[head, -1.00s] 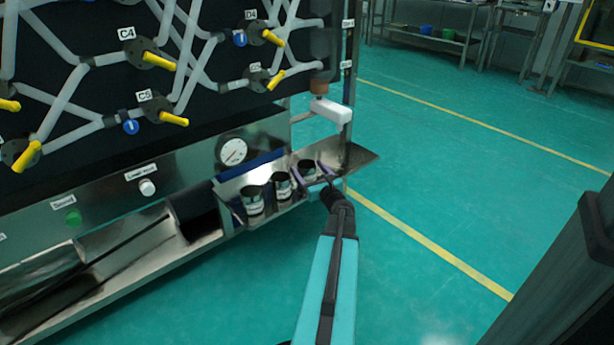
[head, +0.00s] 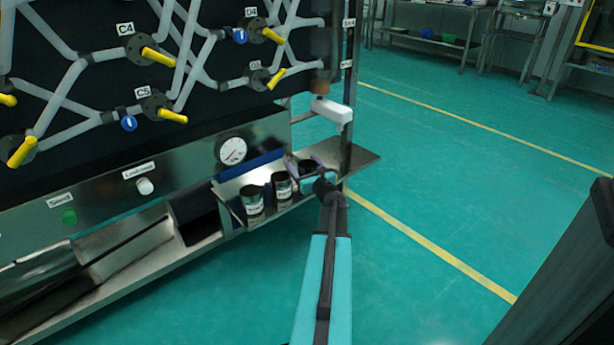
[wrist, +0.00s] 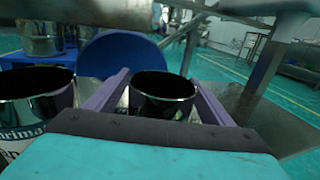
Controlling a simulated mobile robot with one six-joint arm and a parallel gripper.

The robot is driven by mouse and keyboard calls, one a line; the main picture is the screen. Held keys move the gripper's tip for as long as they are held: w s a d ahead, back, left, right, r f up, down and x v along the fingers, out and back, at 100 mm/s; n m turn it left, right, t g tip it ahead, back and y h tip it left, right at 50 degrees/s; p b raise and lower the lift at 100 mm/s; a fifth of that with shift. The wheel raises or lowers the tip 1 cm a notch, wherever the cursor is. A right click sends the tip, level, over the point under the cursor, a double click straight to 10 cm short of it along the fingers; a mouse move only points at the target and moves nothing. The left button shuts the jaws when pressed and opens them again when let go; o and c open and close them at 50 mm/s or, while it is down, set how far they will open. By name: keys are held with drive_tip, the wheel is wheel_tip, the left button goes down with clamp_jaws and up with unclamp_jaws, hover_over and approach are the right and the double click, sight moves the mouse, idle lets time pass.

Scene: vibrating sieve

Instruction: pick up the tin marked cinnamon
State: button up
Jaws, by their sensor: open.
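Three dark tins with pale labels stand in a row on a metal shelf at the lower right of the panel. They are a left tin (head: 253,204), a middle tin (head: 281,187) and a right tin (head: 306,167). The labels are too small or hidden to read, so I cannot tell which is marked cinnamon. My gripper (head: 314,174) is open at the right tin. In the wrist view, its purple fingers (wrist: 160,82) lie on either side of an open-topped tin (wrist: 163,98); I cannot tell whether they touch it. Another tin (wrist: 30,105), its label partly cut off, stands left of the fingers.
The metal shelf (head: 357,160) extends right of the tins, bare there. A frame post (head: 348,100) and a white block (head: 331,111) stand above and behind. A blue round thing (wrist: 122,52) is behind the tin in the wrist view. Open green floor lies to the right.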

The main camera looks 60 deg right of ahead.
drive_tip(key=c, duration=1.2)
drive_tip(key=shift+o, duration=0.2)
drive_tip(key=shift+r, duration=0.15)
drive_tip(key=shift+r+p, duration=0.4)
wheel_tip(320, 180, up, 3)
drive_tip(key=shift+f+p, duration=0.2)
drive_tip(key=shift+p, duration=0.6)
drive_tip(key=s+a+r+p, duration=0.1)
drive_tip(key=s+p, duration=0.3)
drive_tip(key=s, duration=1.2)
drive_tip(key=shift+a+r+p, duration=0.15)
drive_tip(key=shift+a+p, duration=0.05)
drive_tip(key=shift+p, duration=0.15)
